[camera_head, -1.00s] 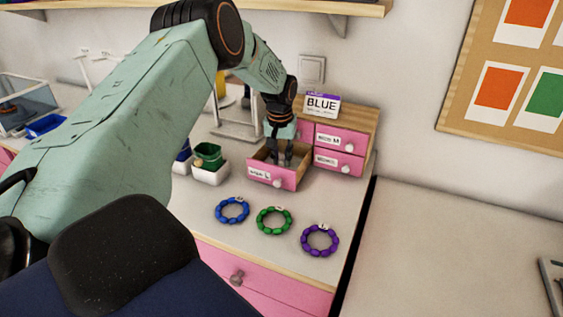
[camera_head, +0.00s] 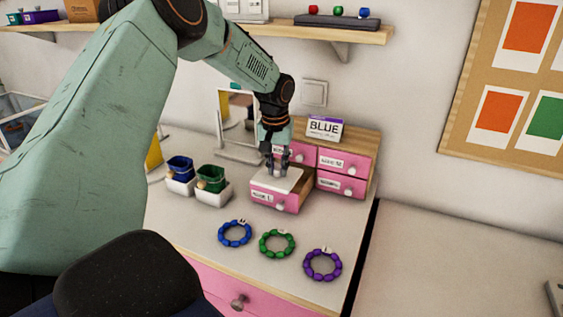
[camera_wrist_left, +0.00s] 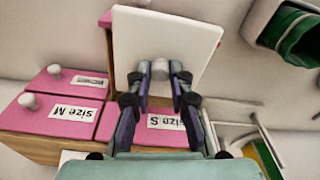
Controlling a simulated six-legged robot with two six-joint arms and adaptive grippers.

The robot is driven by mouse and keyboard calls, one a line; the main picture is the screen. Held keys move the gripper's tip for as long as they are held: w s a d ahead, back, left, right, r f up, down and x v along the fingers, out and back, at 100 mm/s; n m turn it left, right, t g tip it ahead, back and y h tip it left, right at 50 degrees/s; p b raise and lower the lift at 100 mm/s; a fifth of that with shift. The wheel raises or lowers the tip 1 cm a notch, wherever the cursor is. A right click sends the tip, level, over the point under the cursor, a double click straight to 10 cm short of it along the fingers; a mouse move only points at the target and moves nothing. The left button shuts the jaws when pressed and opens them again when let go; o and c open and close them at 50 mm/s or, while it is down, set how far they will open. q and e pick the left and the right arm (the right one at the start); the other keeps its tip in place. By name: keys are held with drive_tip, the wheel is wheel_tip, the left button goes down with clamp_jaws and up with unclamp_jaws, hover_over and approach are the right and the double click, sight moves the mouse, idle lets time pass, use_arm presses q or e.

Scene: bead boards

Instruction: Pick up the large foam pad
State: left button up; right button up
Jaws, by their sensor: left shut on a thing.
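The large foam pad (camera_head: 290,183) is a flat white square. It sits level at or just above the top of the open pink drawer (camera_head: 268,197) marked size L; I cannot tell how far it is clear of it. My left gripper (camera_head: 278,173) points down over the pad and is shut on it. In the left wrist view my left gripper (camera_wrist_left: 160,72) closes around a small pale knob on the face of the white pad (camera_wrist_left: 196,42). The pad hides most of the drawer's inside. My right gripper is not in view.
The pink drawer cabinet (camera_head: 344,162) carries a BLUE sign (camera_head: 325,128). Blue, green and purple bead rings (camera_head: 322,265) lie in front of the drawer. White bins with blue and green cups (camera_head: 212,178) stand at its left. A mirror-like stand (camera_head: 236,122) is behind.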

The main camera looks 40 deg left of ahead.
use_arm(q)
drive_tip(key=s+d, duration=0.2)
drive_tip(key=s, duration=0.4)
drive_tip(key=s+d, duration=0.2)
drive_tip(key=s, duration=0.5)
drive_tip(key=shift+d+p, duration=0.25)
drive_tip(key=shift+p, duration=0.05)
drive_tip(key=shift+s+f, duration=0.1)
drive_tip(key=shift+s, duration=0.15)
